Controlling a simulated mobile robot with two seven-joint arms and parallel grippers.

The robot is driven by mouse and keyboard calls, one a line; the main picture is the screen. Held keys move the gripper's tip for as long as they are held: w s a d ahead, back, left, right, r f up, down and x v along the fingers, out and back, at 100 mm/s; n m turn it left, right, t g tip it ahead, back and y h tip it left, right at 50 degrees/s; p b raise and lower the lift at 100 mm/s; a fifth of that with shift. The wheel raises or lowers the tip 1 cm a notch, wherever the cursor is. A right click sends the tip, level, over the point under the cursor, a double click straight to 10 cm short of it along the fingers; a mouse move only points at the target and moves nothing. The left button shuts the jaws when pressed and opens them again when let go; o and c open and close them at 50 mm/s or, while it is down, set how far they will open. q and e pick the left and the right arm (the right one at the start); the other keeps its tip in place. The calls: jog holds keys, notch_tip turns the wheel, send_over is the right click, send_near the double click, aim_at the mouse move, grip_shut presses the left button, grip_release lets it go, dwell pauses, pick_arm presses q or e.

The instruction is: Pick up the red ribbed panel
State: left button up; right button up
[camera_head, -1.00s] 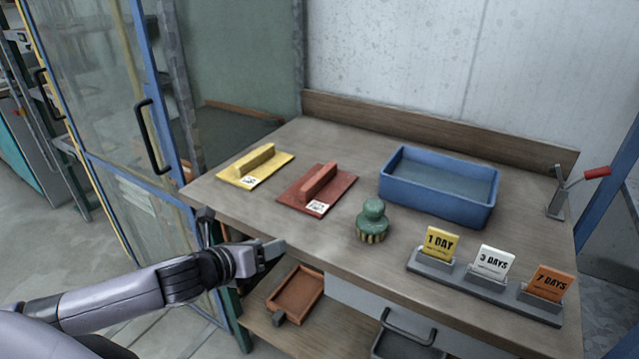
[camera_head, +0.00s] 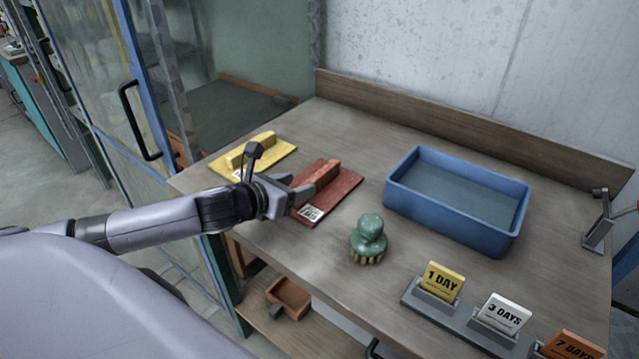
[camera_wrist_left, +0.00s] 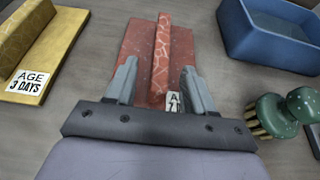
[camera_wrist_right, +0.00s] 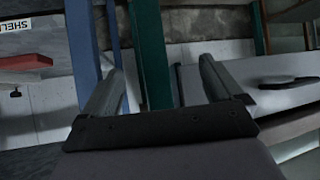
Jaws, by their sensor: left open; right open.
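The red ribbed panel (camera_head: 340,190) lies flat on the bench, with a raised rib along its middle and a white label at its near end. It also shows in the left wrist view (camera_wrist_left: 141,62), with the rib (camera_wrist_left: 162,55) running away between my fingers. My left gripper (camera_head: 302,191) is open over the panel's near end. In the left wrist view its fingertips (camera_wrist_left: 158,72) stand on either side of the rib, apart from it. My right gripper (camera_wrist_right: 160,70) is open and empty, away from the bench top.
A yellow ribbed panel (camera_head: 275,148) lies left of the red one. A green brush (camera_head: 369,238) stands close on the right, with a blue tray (camera_head: 455,235) behind it. A rack with day cards (camera_head: 463,316) sits at the front right.

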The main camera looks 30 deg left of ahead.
aim_at(313, 178)
pick_arm(q)
jog(key=x, duration=0.2)
jog(key=p+x, duration=0.1)
jog(key=x, duration=0.1)
jog(key=shift+w+d+r, duration=0.1)
jog(key=shift+w+r, duration=0.2)
jog(key=shift+r, duration=0.05)
jog(key=shift+w+f, duration=0.25)
jog(key=shift+w, duration=0.3)
grip_shut()
jog(key=shift+r, duration=0.15)
